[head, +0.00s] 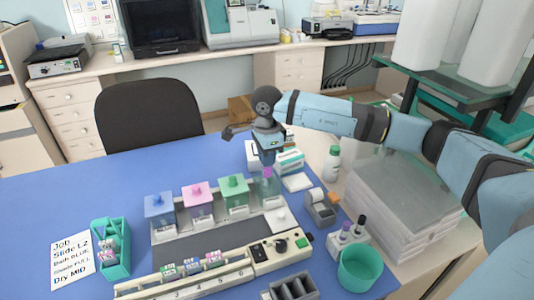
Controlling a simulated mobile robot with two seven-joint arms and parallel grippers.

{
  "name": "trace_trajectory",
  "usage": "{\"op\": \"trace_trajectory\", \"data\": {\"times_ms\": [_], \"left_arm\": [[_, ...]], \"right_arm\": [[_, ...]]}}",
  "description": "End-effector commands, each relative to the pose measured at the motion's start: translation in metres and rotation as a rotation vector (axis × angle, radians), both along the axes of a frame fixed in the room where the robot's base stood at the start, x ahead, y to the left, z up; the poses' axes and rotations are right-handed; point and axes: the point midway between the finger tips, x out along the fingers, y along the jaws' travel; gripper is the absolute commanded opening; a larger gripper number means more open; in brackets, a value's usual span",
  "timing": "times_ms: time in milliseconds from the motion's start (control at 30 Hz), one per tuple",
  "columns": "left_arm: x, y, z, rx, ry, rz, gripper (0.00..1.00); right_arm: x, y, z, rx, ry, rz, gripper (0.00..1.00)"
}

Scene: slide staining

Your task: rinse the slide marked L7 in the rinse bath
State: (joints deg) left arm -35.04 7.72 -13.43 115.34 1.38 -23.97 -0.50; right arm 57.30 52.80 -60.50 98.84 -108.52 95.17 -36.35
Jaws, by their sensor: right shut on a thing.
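My right gripper (268,160) reaches in from the right and points down over the far end of the bath row. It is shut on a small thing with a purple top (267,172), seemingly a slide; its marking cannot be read. The thing is at the clear bath (269,189), right of the green one; how deep it sits in it I cannot tell. Left of it stand a green bath (234,187), a pink bath (198,195) and a blue bath (159,207). Several slides with coloured tops (191,266) stand in the numbered front rack (148,291). My left gripper is out of view.
A job card (72,262) reads Slide L2, Bath BLUE, Shade FULL, Dry MID. A teal holder (122,265) is beside it. A control box (281,252), teal cup (360,268), bottles (346,234) and white boxes (291,161) crowd the right side. The blue table (100,190) is clear at back left.

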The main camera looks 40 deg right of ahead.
Motion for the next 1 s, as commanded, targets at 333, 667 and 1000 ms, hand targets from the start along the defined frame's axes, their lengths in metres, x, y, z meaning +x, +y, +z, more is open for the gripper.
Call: {"op": "trace_trajectory", "data": {"times_ms": [333, 667, 1000], "left_arm": [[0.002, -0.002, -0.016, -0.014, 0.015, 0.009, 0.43], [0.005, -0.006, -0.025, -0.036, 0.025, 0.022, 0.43], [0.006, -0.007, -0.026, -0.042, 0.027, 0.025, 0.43]], "right_arm": [[0.0, 0.0, -0.031, -0.001, 0.001, 0.0, 0.0], [0.0, 0.0, -0.056, 0.0, -0.001, 0.0, 0.0], [0.0, 0.0, -0.061, 0.0, -0.001, 0.0, 0.0]]}}
